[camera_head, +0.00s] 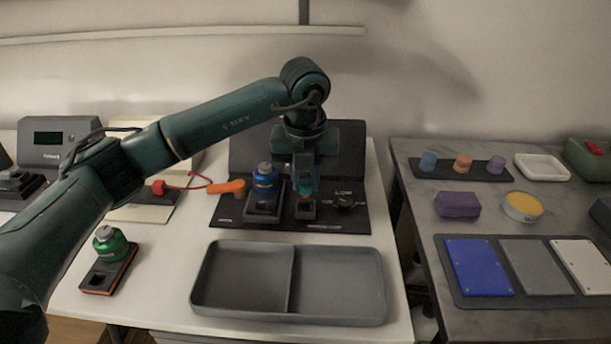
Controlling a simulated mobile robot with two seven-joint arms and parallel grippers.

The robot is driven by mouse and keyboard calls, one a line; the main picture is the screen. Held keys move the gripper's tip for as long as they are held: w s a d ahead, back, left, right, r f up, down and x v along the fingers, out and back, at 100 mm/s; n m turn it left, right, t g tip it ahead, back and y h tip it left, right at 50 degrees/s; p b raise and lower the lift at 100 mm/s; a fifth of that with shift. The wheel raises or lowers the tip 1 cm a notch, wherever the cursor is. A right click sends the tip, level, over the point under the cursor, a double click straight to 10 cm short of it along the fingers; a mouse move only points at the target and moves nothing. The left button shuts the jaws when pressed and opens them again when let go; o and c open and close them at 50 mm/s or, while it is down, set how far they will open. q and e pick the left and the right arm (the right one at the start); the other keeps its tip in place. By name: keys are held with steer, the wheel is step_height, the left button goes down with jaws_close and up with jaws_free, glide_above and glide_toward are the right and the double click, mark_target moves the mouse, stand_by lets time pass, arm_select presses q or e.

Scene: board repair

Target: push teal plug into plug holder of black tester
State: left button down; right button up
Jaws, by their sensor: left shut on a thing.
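The black tester (340,218) stands at the back of the white table, with a low base and a raised back panel. My left gripper (306,192) reaches over it from above, pointing down. It is shut on the small teal plug (305,188), of which only a part shows between the fingers. The plug is right at the small dark plug holder (305,211) on the tester's base. I cannot tell how deep it sits in the holder. My right gripper is out of view.
A blue-topped part (264,179) stands on the tester just left of my gripper, and a dark knob (345,203) is to its right. An orange handle (226,186) with a red cable lies at left. An empty grey two-part tray (336,286) is in front.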

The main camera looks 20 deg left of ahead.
arm_select(q)
steer(key=shift+f, duration=0.1)
stand_by(0.4)
steer(key=shift+f+b, duration=0.45)
steer(key=shift+f, duration=0.1)
stand_by(0.9)
steer(key=shift+f+b, duration=0.7)
steer(key=shift+f, duration=0.4)
stand_by(1.3)
steer(key=c, duration=0.9)
jaws_free()
